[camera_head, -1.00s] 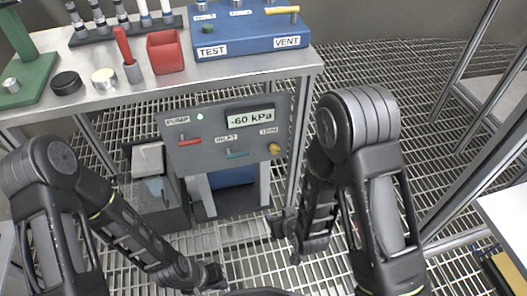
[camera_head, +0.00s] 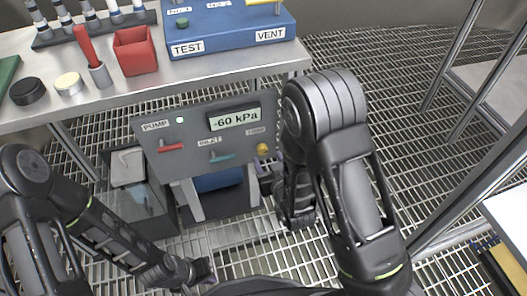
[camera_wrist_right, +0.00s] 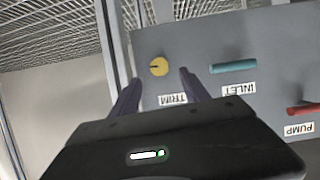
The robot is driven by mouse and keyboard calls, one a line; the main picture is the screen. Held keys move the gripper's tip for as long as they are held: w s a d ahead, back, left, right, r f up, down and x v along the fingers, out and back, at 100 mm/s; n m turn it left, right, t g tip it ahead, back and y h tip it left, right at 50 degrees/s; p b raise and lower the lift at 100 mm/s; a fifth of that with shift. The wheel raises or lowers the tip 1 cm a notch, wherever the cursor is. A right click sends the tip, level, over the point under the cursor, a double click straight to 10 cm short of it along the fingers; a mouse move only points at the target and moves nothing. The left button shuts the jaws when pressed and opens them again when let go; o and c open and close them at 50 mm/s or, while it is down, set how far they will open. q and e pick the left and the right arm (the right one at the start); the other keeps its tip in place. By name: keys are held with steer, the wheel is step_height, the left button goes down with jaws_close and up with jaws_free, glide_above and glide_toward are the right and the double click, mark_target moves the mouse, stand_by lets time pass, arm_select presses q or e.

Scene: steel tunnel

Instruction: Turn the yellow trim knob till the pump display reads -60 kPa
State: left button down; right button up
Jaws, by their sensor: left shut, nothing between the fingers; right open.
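The pump panel (camera_head: 205,136) is a grey box under the bench. Its display (camera_head: 235,119) reads -60 kPa. The yellow trim knob (camera_head: 262,149) is at the panel's right end; in the right wrist view the knob (camera_wrist_right: 159,66) appears between and just beyond the fingertips, with its pointer mark showing. My right gripper (camera_wrist_right: 158,84) is open and faces the panel; I see no finger touching the knob. In the head view my right gripper (camera_head: 270,181) is just below the knob, partly hidden by its own arm. My left gripper (camera_head: 207,270) is shut and empty, low over the grating.
The steel bench (camera_head: 110,100) above holds a blue test/vent box (camera_head: 225,28) and a red bin (camera_head: 135,52). Open grating floor lies right of the bench.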

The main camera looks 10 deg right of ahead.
mark_target(263, 151)
steer(key=b+x, duration=0.1)
steer(key=x, duration=0.5)
steer(key=shift+w+f, duration=0.1)
jaws_close()
stand_by(0.5)
